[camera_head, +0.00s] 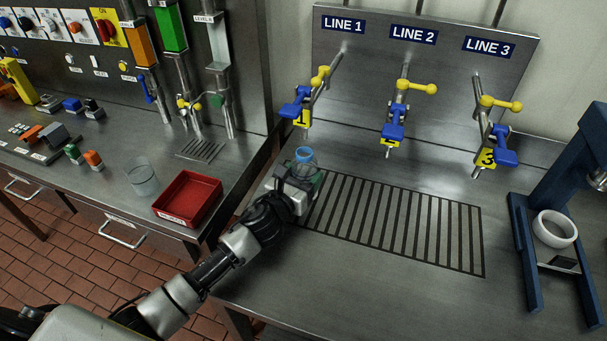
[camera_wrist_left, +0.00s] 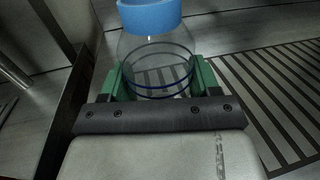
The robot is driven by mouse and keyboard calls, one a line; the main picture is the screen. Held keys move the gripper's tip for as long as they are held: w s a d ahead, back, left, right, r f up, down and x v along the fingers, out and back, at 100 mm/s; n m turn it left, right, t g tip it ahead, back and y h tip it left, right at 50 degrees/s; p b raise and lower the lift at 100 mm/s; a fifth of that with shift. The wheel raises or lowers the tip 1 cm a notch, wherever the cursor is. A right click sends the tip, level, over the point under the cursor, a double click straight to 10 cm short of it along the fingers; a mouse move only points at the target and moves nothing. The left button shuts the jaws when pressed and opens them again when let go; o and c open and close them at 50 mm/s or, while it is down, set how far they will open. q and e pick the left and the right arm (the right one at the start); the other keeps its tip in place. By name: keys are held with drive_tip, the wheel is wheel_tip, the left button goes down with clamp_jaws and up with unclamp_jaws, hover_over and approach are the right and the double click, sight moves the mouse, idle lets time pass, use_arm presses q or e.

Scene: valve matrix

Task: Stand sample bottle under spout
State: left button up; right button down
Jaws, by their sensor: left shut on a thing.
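The sample bottle (camera_head: 304,156) is clear with a blue cap and stands out beyond my left gripper (camera_head: 307,172) in the head view. In the left wrist view the bottle (camera_wrist_left: 155,60) is upright between the green fingers of my left gripper (camera_wrist_left: 160,82), which is shut on it. The bottle is near the left end of the slatted drain grate (camera_head: 390,222). I cannot tell whether its base touches the surface. The spout of line 1 (camera_head: 305,132) is just above and behind the bottle. The line 2 spout (camera_head: 389,152) and line 3 spout (camera_head: 478,172) hang to the right. My right gripper is not in view.
A red tray (camera_head: 187,197) and a glass beaker (camera_head: 142,178) stand on the left bench. Yellow and blue valve handles jut out above the grate. The front of the bench is clear.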

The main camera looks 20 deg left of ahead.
use_arm(q)
drive_tip(key=o, duration=0.9)
drive_tip(key=shift+r, duration=0.1)
drive_tip(key=shift+s, duration=0.25)
drive_tip(key=b+v, duration=0.1)
drive_tip(key=v, duration=0.9)
drive_tip(key=shift+s+a, duration=0.2)
drive_tip(key=shift+s, duration=0.45)
drive_tip(key=shift+a, duration=0.1)
